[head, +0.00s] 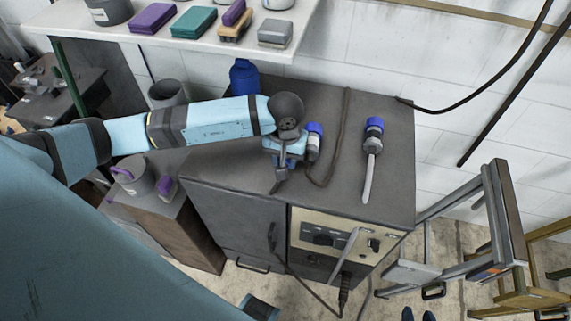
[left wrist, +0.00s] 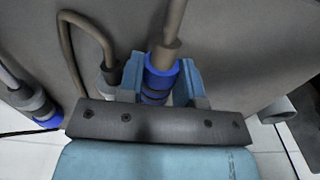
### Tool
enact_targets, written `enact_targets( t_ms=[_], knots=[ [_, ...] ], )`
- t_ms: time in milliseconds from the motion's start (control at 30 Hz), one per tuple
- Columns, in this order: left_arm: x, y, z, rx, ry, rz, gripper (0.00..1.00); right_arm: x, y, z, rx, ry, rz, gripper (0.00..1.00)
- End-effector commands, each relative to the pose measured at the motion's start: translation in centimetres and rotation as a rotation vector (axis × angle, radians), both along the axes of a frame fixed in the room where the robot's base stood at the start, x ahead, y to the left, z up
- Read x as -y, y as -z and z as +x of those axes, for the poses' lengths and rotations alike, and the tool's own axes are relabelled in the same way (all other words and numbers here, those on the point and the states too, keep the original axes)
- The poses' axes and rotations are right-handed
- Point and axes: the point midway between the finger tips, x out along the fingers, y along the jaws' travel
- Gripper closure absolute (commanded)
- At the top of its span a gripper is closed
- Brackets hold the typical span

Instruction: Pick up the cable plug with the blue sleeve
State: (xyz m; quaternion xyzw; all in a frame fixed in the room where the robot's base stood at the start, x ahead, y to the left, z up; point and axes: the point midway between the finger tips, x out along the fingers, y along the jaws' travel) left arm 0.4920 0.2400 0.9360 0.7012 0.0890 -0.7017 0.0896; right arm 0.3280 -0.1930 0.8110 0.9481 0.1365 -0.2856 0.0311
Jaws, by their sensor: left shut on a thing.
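My left gripper (head: 288,150) points down over the top of the grey cabinet. In the left wrist view, its light-blue fingers (left wrist: 163,82) are shut on a cable plug with a blue sleeve (left wrist: 158,80). The plug's grey cable runs off away from the gripper. In the head view the held plug is mostly hidden by the gripper. A second plug with a blue end (head: 314,142) lies right beside the gripper, on a looped brown cable. A third blue-and-grey plug (head: 374,132) lies farther right. A teal and dark part, seemingly my right gripper (head: 262,307), shows at the bottom edge; its fingers are unclear.
The cabinet top (head: 340,185) is clear around the third plug. A blue bottle (head: 243,77) stands at its back edge. A white shelf (head: 325,40) with several blocks is behind. A control panel (head: 335,238) is on the cabinet front. A metal frame (head: 450,225) stands right.

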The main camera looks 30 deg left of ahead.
Motion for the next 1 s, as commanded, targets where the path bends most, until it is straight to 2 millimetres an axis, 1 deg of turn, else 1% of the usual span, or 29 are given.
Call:
enact_targets(
  t_ms=[33, 300, 400, 500, 600, 700, 833, 1000],
  knots=[
    [-0.1, -1.3, 0.2, 0.008, 0.002, 0.001, 1.00, 0.0, 0.3, 0.0, 0.000, 0.000, 0.000, 0.60],
    [0.0, -9.1, 0.2, 0.008, 0.002, 0.000, 1.00, 0.0, 1.1, 0.0, 0.000, 0.000, 0.000, 0.60],
    [0.0, -11.6, 0.1, 0.006, 0.002, 0.001, 1.00, 0.0, 1.4, 0.0, 0.000, 0.000, 0.000, 0.60],
    [-0.1, -13.6, 0.1, 0.006, 0.001, 0.001, 1.00, 0.0, 1.5, 0.0, 0.000, 0.000, 0.000, 0.60],
    [0.0, -15.0, 0.1, 0.004, 0.001, 0.000, 1.00, 0.0, 1.6, 0.0, 0.000, 0.000, 0.000, 0.60],
    [-0.1, -15.9, 0.1, 0.002, 0.000, 0.001, 1.00, 0.0, 1.7, 0.0, 0.000, 0.000, 0.000, 0.60],
    [0.0, -16.3, 0.1, 0.001, 0.000, 0.001, 1.00, 0.0, 1.7, 0.0, 0.000, 0.000, 0.000, 0.60],
    [0.0, -16.4, 0.1, 0.001, 0.000, 0.001, 1.00, 0.0, 1.7, 0.0, 0.000, 0.000, 0.000, 0.60]
  ],
)
